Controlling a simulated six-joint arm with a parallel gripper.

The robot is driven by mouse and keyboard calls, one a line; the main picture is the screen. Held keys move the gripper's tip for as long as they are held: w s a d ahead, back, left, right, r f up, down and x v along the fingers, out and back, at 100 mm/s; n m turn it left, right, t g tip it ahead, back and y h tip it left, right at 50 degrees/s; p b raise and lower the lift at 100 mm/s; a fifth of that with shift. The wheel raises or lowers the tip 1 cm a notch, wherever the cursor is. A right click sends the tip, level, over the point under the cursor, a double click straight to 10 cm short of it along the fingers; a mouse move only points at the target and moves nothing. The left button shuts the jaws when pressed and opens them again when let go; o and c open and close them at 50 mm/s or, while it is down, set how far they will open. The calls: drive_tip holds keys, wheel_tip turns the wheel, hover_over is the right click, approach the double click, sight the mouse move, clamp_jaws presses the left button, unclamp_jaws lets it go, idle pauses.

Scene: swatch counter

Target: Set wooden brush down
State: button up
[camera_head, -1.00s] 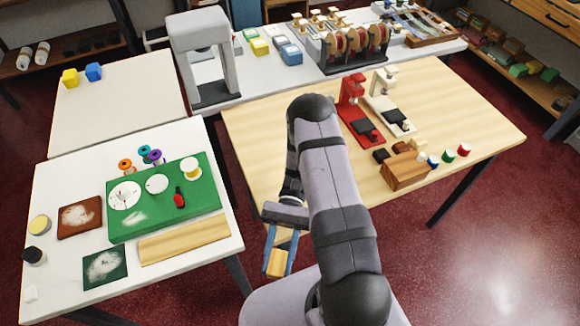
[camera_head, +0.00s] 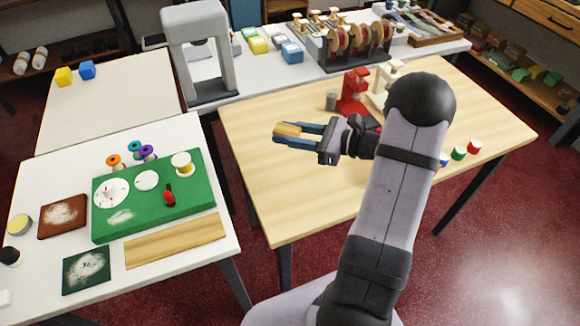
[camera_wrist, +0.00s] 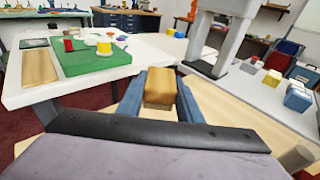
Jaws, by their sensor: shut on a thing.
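The wooden brush (camera_wrist: 161,86) is a small tan block with a paler lower part. My gripper (camera_head: 290,133) is shut on it, with a blue finger on either side. In the head view the brush (camera_head: 288,129) shows at the fingertips, over the left part of the light wooden table. It appears held above the tabletop (camera_head: 262,190). The wrist view shows the brush between the fingers, pointing away toward the white counter.
A grey frame (camera_head: 212,91) stands behind. A red machine (camera_head: 353,92) and a grey cylinder (camera_head: 331,100) stand right of the gripper. The wooden table's left front is clear.

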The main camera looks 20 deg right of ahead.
sight(290, 164)
drive_tip(key=shift+w+d+r, duration=0.15)
drive_tip(key=shift+w+d, duration=0.05)
drive_tip(key=shift+d, duration=0.15)
drive_tip(key=shift+f+p, duration=0.4)
drive_tip(key=shift+f, duration=4.6)
drive_tip(key=shift+f+b, duration=0.3)
drive_tip(key=shift+f, duration=0.05)
